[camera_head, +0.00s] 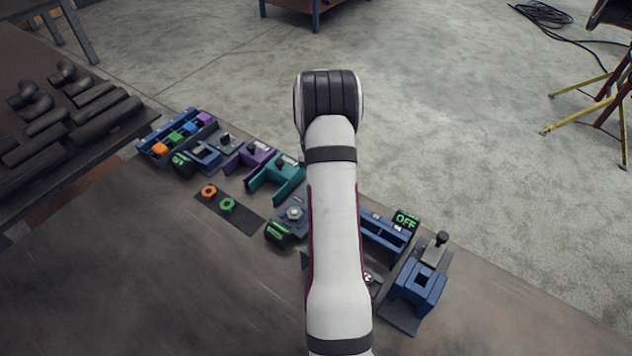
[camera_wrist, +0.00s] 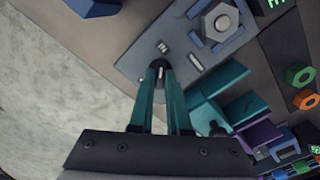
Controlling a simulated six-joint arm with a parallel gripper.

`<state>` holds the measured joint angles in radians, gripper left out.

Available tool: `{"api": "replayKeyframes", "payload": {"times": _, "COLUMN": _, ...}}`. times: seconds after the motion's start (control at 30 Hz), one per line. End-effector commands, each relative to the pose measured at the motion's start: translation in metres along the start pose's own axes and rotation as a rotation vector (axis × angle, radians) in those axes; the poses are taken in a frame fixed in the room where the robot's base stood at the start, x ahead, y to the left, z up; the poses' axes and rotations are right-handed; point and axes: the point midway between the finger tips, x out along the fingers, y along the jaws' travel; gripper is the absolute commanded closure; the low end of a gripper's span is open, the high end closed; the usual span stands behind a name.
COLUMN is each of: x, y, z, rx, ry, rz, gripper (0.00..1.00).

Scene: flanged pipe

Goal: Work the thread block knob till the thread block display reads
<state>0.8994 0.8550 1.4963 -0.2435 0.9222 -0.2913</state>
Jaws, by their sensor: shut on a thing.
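In the wrist view, my gripper (camera_wrist: 159,70) has its narrow fingers closed around a small dark knob (camera_wrist: 158,64) at the edge of a grey plate. The grey plate (camera_wrist: 185,50) carries a large hex nut (camera_wrist: 221,21) in blue holders and looks like the thread block. A green-lit display (camera_wrist: 275,2) is cut off by the top edge, so its reading cannot be told. In the head view, the hex nut (camera_head: 293,213) and a green display (camera_head: 279,232) show left of my arm. My gripper and the held knob are hidden there behind the arm.
A teal bracket (camera_head: 276,177) and purple bracket (camera_head: 248,157) stand close left of the block. A mat (camera_head: 228,211) holds an orange and a green nut. The front tabletop is bare.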

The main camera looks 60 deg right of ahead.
Motion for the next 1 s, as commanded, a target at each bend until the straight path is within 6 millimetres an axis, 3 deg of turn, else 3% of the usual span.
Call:
{"api": "replayKeyframes", "payload": {"times": 0.53, "x": -0.0006, "y": -0.0004, "z": -0.0014, "rx": 0.021, "ry": 0.004, "rz": 0.000, "gripper": 1.00}}
{"api": "replayKeyframes", "payload": {"times": 0.57, "x": -0.0006, "y": -0.0004, "z": -0.0014, "rx": 0.021, "ry": 0.004, "rz": 0.000, "gripper": 0.81}}
{"api": "replayKeyframes", "payload": {"times": 0.7, "x": -0.0005, "y": -0.0003, "z": -0.0010, "rx": 0.021, "ry": 0.003, "rz": 0.000, "gripper": 0.56}}
{"api": "replayKeyframes", "payload": {"times": 1.0, "x": -0.0013, "y": -0.0001, "z": -0.0005, "rx": 0.021, "ry": 0.002, "rz": 0.000, "gripper": 0.55}}
